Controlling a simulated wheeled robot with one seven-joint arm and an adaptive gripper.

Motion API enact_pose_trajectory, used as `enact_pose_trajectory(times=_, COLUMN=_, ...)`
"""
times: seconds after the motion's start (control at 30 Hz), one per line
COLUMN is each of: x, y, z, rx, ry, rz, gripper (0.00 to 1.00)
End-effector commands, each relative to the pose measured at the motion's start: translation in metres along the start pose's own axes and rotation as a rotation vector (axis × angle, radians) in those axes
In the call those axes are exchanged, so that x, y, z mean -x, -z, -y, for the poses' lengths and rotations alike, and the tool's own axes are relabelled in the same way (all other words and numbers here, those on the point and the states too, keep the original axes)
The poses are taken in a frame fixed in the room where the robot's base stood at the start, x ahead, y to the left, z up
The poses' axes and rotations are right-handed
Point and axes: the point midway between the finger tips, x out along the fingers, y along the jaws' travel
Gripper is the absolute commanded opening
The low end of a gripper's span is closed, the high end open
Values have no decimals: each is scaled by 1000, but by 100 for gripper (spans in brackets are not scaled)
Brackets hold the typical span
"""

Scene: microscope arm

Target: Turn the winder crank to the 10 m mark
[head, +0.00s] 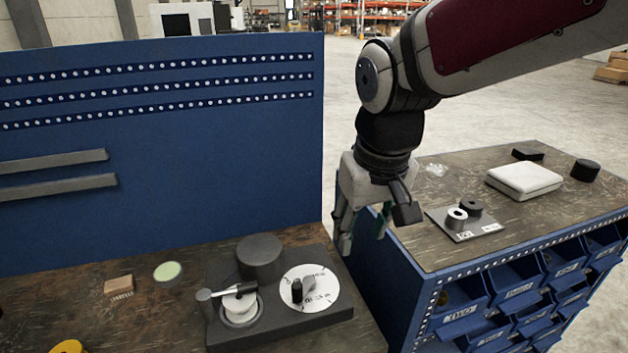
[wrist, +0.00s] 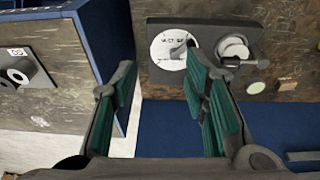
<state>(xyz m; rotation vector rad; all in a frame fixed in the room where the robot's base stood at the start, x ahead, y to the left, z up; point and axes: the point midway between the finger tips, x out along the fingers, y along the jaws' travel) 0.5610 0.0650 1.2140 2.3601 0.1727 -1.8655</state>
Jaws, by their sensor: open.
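The winder (head: 224,337) is a dark grey base on the workbench in the head view. It bears a white dial disc (head: 322,298) with printed marks and a crank with an upright black knob (head: 296,290). A white spool (head: 240,305) and a grey cylinder (head: 260,257) are also on it. The dial marks are too small to read. In the wrist view the dial (wrist: 168,50) shows at the top, near one fingertip. My gripper (head: 362,228) is open and empty, above and right of the winder, over the gap between the benches. It also shows in the wrist view (wrist: 158,82).
A blue perforated back panel (head: 200,160) stands behind the winder. A wooden block (head: 118,286) and pale green disc (head: 167,271) lie left of the winder.

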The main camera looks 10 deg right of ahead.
Motion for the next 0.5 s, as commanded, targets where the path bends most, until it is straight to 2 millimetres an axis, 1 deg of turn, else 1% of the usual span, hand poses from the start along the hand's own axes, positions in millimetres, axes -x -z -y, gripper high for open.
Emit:
enact_pose_trajectory(times=0.27, x=1, y=-1, z=-1, rx=-2, ry=0, rz=-2, gripper=41)
enact_pose_trajectory(times=0.3, x=1, y=-1, z=-1, rx=-2, ry=0, rz=-1, gripper=39)
enact_pose_trajectory(times=0.37, x=0, y=-1, z=-1, rx=-8, ry=1, rz=1, gripper=25)
enact_pose_trajectory(times=0.4, x=-2, y=0, z=-2, rx=-24, ry=5, rz=9, gripper=16)
enact_pose_trajectory(times=0.47, x=-6, y=1, z=-5, rx=-76, ry=17, rz=31, gripper=3)
enact_pose_trajectory(times=0.5, x=-11, y=2, z=-7, rx=-131, ry=29, rz=57, gripper=0)
